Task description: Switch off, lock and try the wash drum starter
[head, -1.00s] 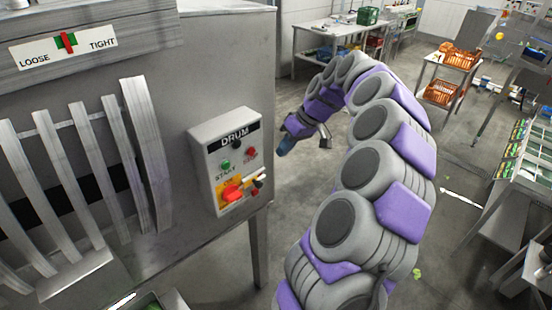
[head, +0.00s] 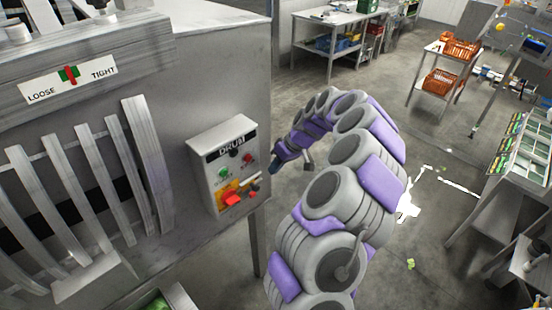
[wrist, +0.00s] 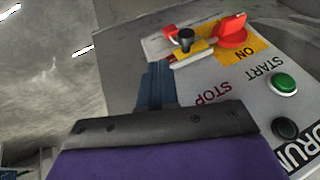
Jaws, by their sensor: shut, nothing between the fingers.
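The drum starter (head: 209,191) is a grey box on the side of the steel machine. It has a green START button (head: 223,172), a red STOP button (head: 247,158) and a red rotary switch handle (head: 232,198) on a yellow plate. In the wrist view the switch handle (wrist: 232,32) is by the word ON. A black knob-like piece (wrist: 185,38) and a pale bar (wrist: 192,60) sit beside it. My gripper (head: 274,166) is shut and empty, at the right side of the box.
A LOOSE/TIGHT plate (head: 72,80) and curved metal slats (head: 148,165) are left of the starter. A steel table (head: 340,20) and a cart with orange crates (head: 440,82) stand behind. Open floor lies right of my arm, with a white patch (head: 408,207).

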